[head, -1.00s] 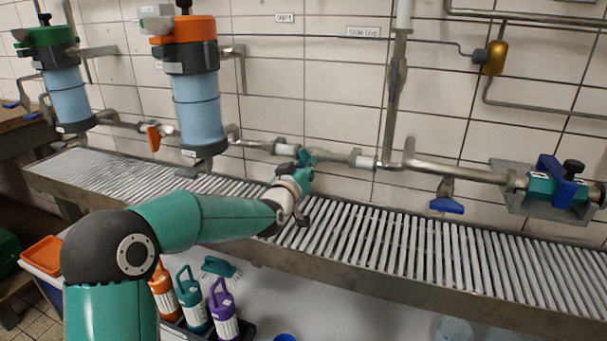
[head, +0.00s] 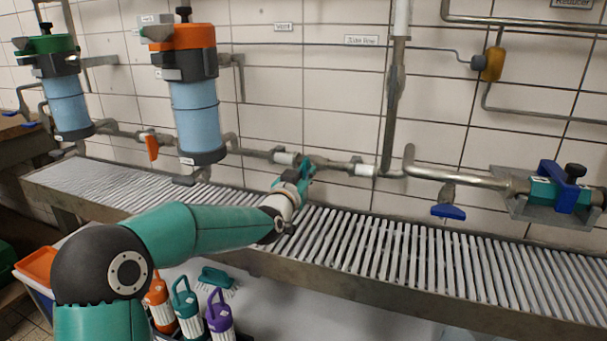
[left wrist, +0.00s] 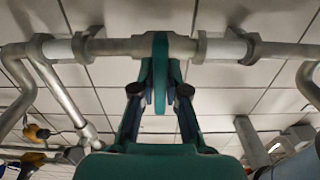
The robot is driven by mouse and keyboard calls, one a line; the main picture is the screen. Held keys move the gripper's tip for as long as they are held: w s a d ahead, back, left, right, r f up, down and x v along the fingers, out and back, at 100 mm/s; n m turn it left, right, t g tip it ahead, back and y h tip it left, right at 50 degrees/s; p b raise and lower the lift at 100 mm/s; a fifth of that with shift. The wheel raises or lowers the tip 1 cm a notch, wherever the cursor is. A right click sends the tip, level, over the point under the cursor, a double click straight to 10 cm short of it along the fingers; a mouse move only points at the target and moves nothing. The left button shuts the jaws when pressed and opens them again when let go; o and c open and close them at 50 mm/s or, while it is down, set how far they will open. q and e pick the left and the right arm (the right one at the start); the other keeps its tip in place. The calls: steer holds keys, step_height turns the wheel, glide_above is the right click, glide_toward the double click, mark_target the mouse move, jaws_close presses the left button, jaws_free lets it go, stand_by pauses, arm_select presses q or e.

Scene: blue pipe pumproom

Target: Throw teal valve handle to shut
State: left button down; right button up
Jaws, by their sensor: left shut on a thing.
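The teal valve handle (head: 304,165) sits on the horizontal wall pipe above the slatted rack, mostly hidden behind my left gripper in the head view. In the left wrist view the handle (left wrist: 160,68) is a narrow teal lever on the pipe, pointing toward my gripper in line with the camera. My left gripper (head: 297,181) reaches it from the front. Its two fingers (left wrist: 160,93) stand on either side of the lever and are shut on it. My right gripper is in neither view.
The slatted rack (head: 380,244) runs below the pipe. An orange handle (head: 151,147) and a blue handle (head: 448,212) hang from the pipework. A blue filter housing (head: 196,112) stands at left. Bottles (head: 188,308) and a brush (head: 217,277) are below the rack.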

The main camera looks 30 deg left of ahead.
arm_select(q)
steer(key=shift+d+f, duration=0.1)
steer(key=shift+f, duration=0.4)
steer(key=c, duration=1.2)
jaws_free()
steer(key=shift+r, duration=0.2)
steer(key=v, duration=1.2)
steer(key=shift+f, duration=0.15)
